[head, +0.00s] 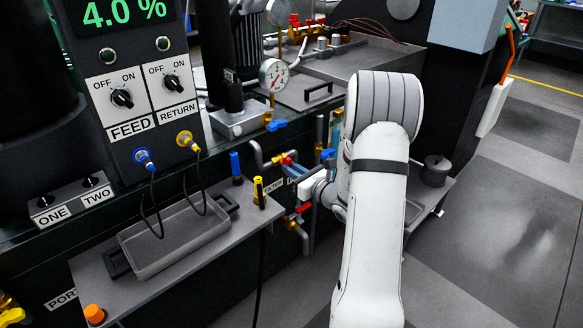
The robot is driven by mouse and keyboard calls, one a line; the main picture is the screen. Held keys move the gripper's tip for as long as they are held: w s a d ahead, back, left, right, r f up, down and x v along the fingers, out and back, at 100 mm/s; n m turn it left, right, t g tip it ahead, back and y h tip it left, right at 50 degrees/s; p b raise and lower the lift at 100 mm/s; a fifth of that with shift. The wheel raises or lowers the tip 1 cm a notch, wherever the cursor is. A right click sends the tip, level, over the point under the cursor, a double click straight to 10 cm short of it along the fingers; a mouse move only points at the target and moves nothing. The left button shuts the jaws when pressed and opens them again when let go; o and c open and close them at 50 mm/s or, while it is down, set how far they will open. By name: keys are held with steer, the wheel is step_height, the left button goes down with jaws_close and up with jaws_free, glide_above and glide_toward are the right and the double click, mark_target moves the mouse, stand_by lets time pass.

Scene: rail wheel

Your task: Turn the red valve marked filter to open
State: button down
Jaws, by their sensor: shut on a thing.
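My gripper (300,184) is at the pipework on the front of the machine, right of the label reading FILTER (272,188). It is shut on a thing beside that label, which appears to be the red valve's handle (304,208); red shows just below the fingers. Another red part (287,160) shows just above the fingers. The fingers and my wrist hide most of the grip, so the handle's exact angle cannot be told. The label is partly covered.
A blue handle (327,154) and yellow handles sit close around my gripper. A grey shelf (105,262) with a tray (135,262) juts out at left. A pressure gauge (273,75) stands above. The floor at right is clear.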

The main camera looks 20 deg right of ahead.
steer(key=n+b, duration=0.2)
steer(key=b, duration=0.1)
steer(key=shift+f, duration=0.15)
steer(key=shift+n+b, duration=0.8)
steer(key=shift+b, duration=0.15)
steer(key=shift+n+b, duration=0.3)
steer(key=shift+b, duration=0.1)
steer(key=shift+n+b, duration=0.5)
steer(key=shift+b, duration=0.25)
steer(key=n+b, duration=0.2)
steer(key=b, duration=0.2)
steer(key=shift+n, duration=0.4)
steer(key=shift+r+n, duration=0.2)
steer(key=shift+n, duration=0.4)
